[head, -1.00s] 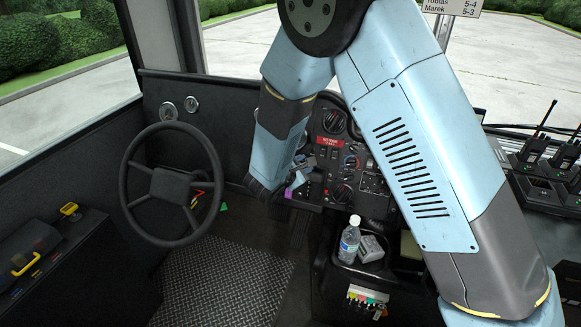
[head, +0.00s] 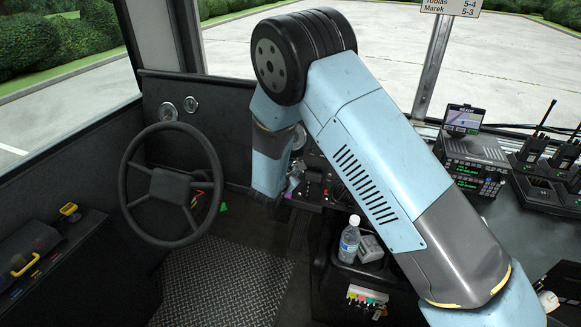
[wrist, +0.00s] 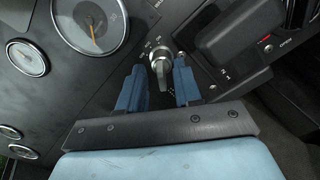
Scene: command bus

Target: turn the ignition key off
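The ignition switch (wrist: 160,66), a silver key-like knob with small white position labels around its top, sits on the dark dash panel in the wrist view. My gripper (wrist: 160,76) is open, with its two blue fingers on either side of the knob. A gap shows between the left finger and the knob; the right finger is close beside it, and contact cannot be told. In the head view my gripper (head: 293,184) is small beside the dash, right of the steering wheel (head: 172,186), and my arm hides most of the dash there.
Round gauges (wrist: 90,22) lie left of the switch, and a dark raised housing (wrist: 238,35) is close on its right. In the head view a water bottle (head: 349,240) stands on the console. A radio stack (head: 472,165) is at right.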

